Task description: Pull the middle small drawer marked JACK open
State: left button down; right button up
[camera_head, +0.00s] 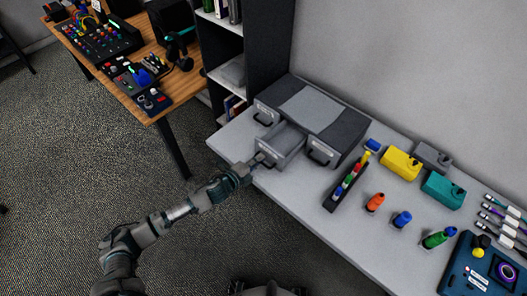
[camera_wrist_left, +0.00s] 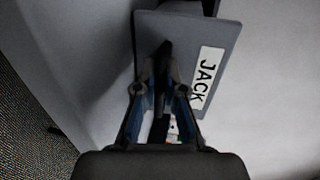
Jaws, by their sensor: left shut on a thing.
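The grey drawer unit stands on the light table against the wall in the head view, with three small drawers in a row. The middle drawer (camera_head: 281,146) is pulled out, and its open tray shows. In the left wrist view its front panel (camera_wrist_left: 222,42) carries a white label (camera_wrist_left: 207,80) reading JACK. My left gripper (camera_head: 260,160) is at the front of this drawer. In the left wrist view its fingers (camera_wrist_left: 165,85) are shut on the dark drawer handle (camera_wrist_left: 164,58). My right gripper cannot be made out.
The left drawer (camera_head: 265,113) and right drawer (camera_head: 320,153) look shut. A dark rack (camera_head: 337,193) of coloured items stands right of the unit, with yellow (camera_head: 400,163) and teal (camera_head: 443,190) boxes beyond. A dark shelf (camera_head: 266,45) rises behind on the left.

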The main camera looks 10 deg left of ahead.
pick_arm(q)
jog(key=shift+s+d+f, duration=0.25)
jog(key=shift+s+d, duration=0.2)
jog(key=shift+s, duration=0.2)
jog(key=c, duration=1.5)
grip_release()
jog(key=shift+d+r, duration=0.15)
jog(key=shift+d, duration=0.15)
jog(key=shift+s+a, duration=0.15)
jog(key=shift+a, duration=0.2)
jog(key=shift+g, duration=0.3)
jog(key=shift+s+d+v, duration=0.1)
jog(key=shift+d+v, duration=0.05)
jog(key=shift+v, duration=2.6)
jog(key=shift+s+d+v, duration=0.1)
jog(key=shift+v, duration=2.65)
jog(key=shift+a, duration=0.35)
